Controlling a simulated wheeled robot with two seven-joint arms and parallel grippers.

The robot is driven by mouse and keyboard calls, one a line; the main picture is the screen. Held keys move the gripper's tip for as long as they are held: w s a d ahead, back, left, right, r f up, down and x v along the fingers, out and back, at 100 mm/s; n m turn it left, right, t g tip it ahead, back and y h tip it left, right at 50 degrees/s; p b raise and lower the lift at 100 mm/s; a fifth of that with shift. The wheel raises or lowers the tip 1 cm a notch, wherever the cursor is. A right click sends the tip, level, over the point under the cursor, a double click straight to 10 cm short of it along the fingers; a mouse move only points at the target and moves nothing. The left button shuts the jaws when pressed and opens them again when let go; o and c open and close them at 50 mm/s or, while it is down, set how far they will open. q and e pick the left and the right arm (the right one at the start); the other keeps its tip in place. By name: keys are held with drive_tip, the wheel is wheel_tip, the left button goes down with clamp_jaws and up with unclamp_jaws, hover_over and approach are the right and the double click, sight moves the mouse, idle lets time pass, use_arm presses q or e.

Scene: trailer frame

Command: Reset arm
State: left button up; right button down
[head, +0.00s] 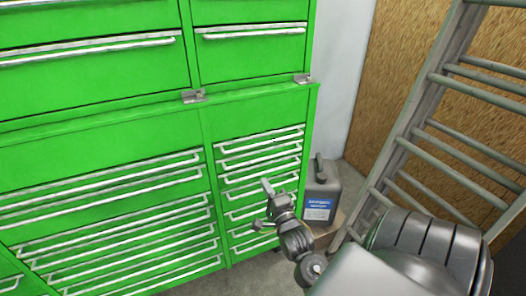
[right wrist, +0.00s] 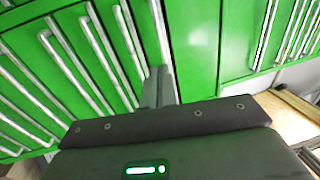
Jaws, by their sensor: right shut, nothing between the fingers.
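My right arm comes in from the lower right in the head view, and its gripper (head: 264,205) is in front of the narrow right-hand drawer column of a green tool cabinet (head: 255,118). The gripper is shut and empty. In the right wrist view its fingers (right wrist: 160,82) point at the green drawer fronts and their silver handles; whether they touch the cabinet cannot be told. My left gripper is not in view.
A dark grey canister (head: 321,188) with a blue label stands right of the cabinet on a brown box (head: 322,240). A metal ladder (head: 408,140) leans at the right before a wood-board wall (head: 392,62). Grey floor (head: 250,270) shows below the cabinet.

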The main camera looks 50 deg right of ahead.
idle(0.4)
drive_tip(key=w+a+f+n+g+y, duration=0.15)
drive_tip(key=f+n, duration=0.35)
drive_tip(key=f, duration=0.5)
drive_tip(key=a+f+n+g+y, duration=0.1)
drive_tip(key=a+f+n+g, duration=0.15)
drive_tip(key=f+n, duration=0.45)
drive_tip(key=s+a+f+n+g+y, duration=0.2)
drive_tip(key=s+a+f, duration=0.1)
drive_tip(key=f, duration=0.7)
drive_tip(key=s+a+f+n+g+y, duration=0.1)
drive_tip(key=s+a+f+n+g, duration=0.15)
drive_tip(key=f, duration=0.75)
drive_tip(key=s+a+f+n+g+y, duration=0.1)
drive_tip(key=s+a+f+n+g, duration=0.15)
drive_tip(key=s+f, duration=0.45)
drive_tip(key=s+a+f+n+g+y, duration=0.1)
drive_tip(key=s+a+f+n+g, duration=0.1)
drive_tip(key=s+a+f, duration=0.35)
drive_tip(key=s+f+n+g, duration=0.2)
drive_tip(key=s+f, duration=0.2)
drive_tip(key=s, duration=0.7)
drive_tip(key=s+f+n+g, duration=0.2)
drive_tip(key=s+f, duration=0.3)
drive_tip(key=s, duration=0.6)
drive_tip(key=shift+d+f+g, duration=0.25)
drive_tip(key=shift+f+g, duration=0.05)
drive_tip(key=shift+g, duration=0.1)
